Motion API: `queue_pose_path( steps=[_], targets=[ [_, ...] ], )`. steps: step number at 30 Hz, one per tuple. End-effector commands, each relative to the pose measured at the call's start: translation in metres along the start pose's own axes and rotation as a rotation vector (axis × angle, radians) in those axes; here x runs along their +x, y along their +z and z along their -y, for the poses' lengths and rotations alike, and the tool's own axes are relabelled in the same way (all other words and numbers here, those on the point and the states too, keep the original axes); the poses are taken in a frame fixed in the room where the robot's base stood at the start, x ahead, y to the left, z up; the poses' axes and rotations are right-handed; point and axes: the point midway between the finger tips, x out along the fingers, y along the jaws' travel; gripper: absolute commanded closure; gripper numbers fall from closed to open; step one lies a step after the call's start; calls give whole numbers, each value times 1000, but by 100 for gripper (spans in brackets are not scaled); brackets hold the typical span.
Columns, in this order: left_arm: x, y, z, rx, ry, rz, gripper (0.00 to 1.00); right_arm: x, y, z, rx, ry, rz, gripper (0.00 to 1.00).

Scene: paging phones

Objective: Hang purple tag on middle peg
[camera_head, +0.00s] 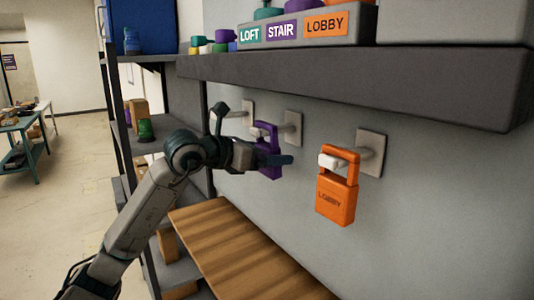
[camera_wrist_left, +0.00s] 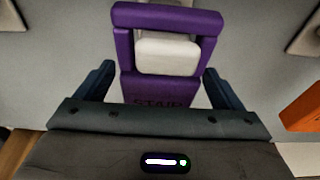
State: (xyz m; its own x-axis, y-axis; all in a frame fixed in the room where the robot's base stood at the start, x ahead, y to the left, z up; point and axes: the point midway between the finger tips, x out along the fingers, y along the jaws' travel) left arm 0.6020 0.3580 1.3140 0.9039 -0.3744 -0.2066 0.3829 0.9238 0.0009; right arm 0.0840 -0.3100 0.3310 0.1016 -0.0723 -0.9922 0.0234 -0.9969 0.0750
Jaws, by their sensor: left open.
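The purple tag (camera_head: 266,135) marked STAIR is upright at the middle peg, whose grey wall plate (camera_head: 293,127) shows behind it. In the left wrist view the purple tag (camera_wrist_left: 167,18) has its loop around the white peg end (camera_wrist_left: 167,56). My left gripper (camera_head: 279,160) is at the tag's body, partly covering it in the head view. In the left wrist view the fingers of my left gripper (camera_wrist_left: 160,88) are open, one on each side of the tag, with gaps visible. The lower tag is hidden by the gripper. My right gripper is not in view.
An orange LOBBY tag (camera_head: 337,198) hangs on the right peg. The left peg's plate (camera_head: 248,112) is partly behind my arm. A dark shelf (camera_head: 380,80) overhangs the pegs, with a label box (camera_head: 352,32) on it. A wooden surface (camera_head: 235,250) lies below.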

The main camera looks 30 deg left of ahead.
Motion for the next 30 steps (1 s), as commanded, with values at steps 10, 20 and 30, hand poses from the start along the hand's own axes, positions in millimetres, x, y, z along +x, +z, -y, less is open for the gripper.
queue_pose_path(
  steps=[10,20,30],
  targets=[
    [-11,-2,-1,3,3,0,11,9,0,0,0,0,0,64],
    [-45,-4,-1,6,4,-2,11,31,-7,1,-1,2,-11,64],
    [-78,-5,-1,4,5,-2,11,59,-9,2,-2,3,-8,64]
  ],
)
